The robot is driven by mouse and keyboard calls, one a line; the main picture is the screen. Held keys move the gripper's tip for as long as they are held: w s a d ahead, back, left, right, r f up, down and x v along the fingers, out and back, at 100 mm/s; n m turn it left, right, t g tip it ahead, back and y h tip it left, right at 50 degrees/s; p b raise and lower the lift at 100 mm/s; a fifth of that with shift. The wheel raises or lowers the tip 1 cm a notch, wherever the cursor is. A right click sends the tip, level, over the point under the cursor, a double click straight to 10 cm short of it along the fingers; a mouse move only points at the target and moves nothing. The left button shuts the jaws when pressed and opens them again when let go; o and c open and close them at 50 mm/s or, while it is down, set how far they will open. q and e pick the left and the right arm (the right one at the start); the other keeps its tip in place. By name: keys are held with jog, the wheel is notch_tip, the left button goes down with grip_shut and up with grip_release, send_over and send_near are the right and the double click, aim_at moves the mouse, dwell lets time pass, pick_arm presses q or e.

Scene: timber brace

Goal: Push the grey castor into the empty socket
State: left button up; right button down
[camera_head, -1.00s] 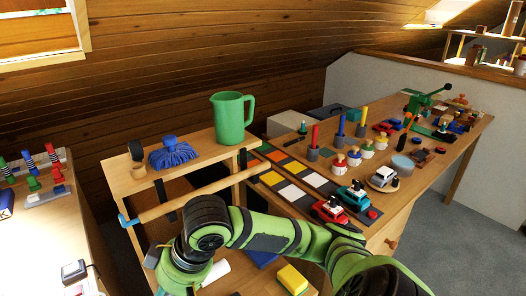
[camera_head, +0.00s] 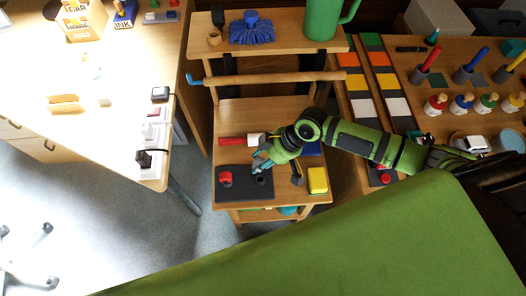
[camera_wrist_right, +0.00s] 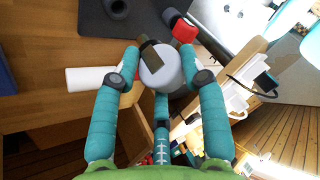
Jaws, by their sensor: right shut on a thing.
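The grey castor (camera_wrist_right: 160,70), a pale round body with a dark olive band, is between the teal fingers of my right gripper (camera_wrist_right: 165,78) in the wrist view. The right gripper (camera_head: 262,165) is shut on it above the dark mat (camera_head: 240,187) on the cart; in the head view the fingers largely hide the castor. A dark ring, the empty socket (camera_head: 262,180), stands on the mat close to the gripper. It also shows at the top of the wrist view (camera_wrist_right: 116,8). A red castor (camera_head: 225,177) sits on the mat's left part. My left gripper is not in view.
A white and red cylinder (camera_head: 235,141) lies behind the mat. A yellow sponge-like block (camera_head: 318,180) is to its right. A wooden bar (camera_head: 270,78) spans the cart's back. A desk with plugs (camera_head: 145,158) stands left across a gap.

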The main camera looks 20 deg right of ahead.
jog(key=shift+f, duration=0.15)
jog(key=shift+d, duration=0.1)
notch_tip(320, 180, down, 6)
jog(key=b, duration=0.4)
dwell(0.5)
jog(key=shift+p, duration=0.35)
dwell(0.9)
jog(key=shift+f+b, duration=0.7)
jog(key=shift+f, duration=0.15)
jog(key=shift+p, duration=0.4)
dwell(1.1)
